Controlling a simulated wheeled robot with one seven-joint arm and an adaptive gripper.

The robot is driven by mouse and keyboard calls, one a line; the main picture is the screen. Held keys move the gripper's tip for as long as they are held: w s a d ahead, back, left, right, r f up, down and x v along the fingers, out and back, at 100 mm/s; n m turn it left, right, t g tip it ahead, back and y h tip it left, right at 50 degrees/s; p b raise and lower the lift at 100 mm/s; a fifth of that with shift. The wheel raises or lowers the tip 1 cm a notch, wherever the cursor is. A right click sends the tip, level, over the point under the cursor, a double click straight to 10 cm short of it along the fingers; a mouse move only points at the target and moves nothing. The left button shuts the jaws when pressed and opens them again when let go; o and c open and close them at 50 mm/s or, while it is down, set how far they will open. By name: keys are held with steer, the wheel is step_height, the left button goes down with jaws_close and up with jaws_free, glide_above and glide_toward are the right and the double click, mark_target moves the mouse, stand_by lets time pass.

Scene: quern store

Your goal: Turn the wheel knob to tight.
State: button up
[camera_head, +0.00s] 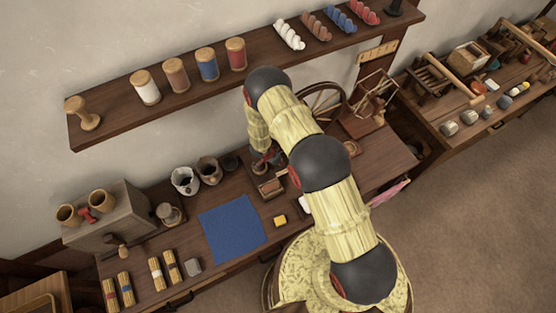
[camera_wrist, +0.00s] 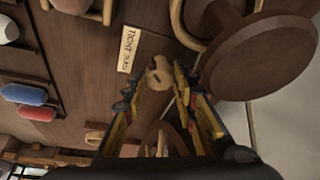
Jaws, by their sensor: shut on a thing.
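The wheel knob (camera_wrist: 158,74) is a small round pale-wood knob with a dark mark on its face, in the middle of the wrist view. My gripper (camera_wrist: 156,88) has one finger on each side of it and is shut on it. A pale label plate (camera_wrist: 128,49) with dark lettering, in which "TIGHT" can be read, is fixed to the dark wood beside the knob. Where the knob's mark points against the label I cannot tell. In the head view my gripper (camera_head: 264,161) is low over the back of the bench, and the knob cannot be made out there.
A large brown wooden disc (camera_wrist: 262,55) is close on the right in the wrist view. In the head view a spoked wheel (camera_head: 324,101) stands behind my arm. A small wooden box (camera_head: 270,187), a blue cloth (camera_head: 233,229) and a yellow block (camera_head: 280,220) are nearby on the bench.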

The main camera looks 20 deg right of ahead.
steer(key=o, duration=1.1)
steer(key=v, duration=1.2)
steer(key=shift+a+f, duration=0.1)
